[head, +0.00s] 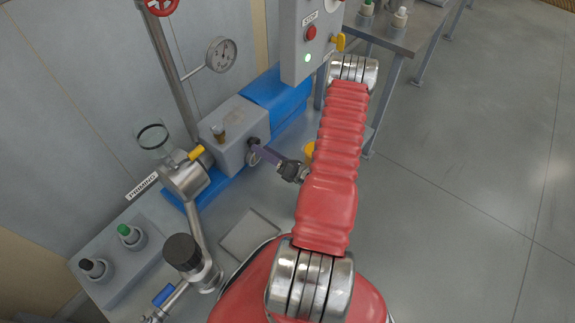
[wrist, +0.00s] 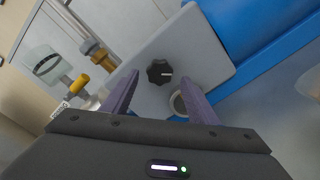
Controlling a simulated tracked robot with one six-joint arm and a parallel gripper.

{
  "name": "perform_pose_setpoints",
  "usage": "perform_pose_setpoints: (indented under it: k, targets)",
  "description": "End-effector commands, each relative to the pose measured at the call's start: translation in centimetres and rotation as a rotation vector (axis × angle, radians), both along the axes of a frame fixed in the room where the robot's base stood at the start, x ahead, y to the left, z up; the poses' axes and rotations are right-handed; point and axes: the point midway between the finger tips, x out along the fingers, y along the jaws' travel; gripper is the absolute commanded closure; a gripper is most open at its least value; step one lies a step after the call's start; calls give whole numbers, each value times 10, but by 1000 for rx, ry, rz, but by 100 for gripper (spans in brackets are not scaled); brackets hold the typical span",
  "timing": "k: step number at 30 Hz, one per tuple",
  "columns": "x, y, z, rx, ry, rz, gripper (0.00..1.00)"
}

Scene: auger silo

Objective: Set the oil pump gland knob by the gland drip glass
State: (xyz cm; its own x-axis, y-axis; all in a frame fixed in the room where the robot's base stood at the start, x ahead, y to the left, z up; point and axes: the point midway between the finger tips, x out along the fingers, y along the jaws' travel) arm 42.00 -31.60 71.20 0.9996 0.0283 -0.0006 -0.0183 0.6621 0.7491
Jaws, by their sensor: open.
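The gland knob, a black lobed knob with a white pointer line, sits on the face of the grey pump block. It shows in the wrist view (wrist: 160,72) and partly in the head view (head: 253,142). The grey pump block (head: 233,122) stands on a blue base. A round, pale-rimmed cup that may be the drip glass (wrist: 179,103) is just below the knob, partly hidden by the right finger. My gripper (wrist: 160,100) is open, its purple fingers either side below the knob, not closed on it. It also shows in the head view (head: 262,152).
A clear priming cup (head: 153,138) with a yellow-handled valve (head: 195,153) stands left of the pump. A pressure gauge (head: 221,54) is behind it. A control box (head: 310,40) with a red button hangs above right.

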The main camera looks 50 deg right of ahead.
Motion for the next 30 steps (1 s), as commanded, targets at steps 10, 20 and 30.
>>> perform_pose_setpoints:
  k: [10,20,30]
  targets:
    - [-43,-2,-1,2,2,-4,46]
    - [-81,-4,-1,1,0,-5,46]
    - [-109,-4,-1,1,1,-2,46]
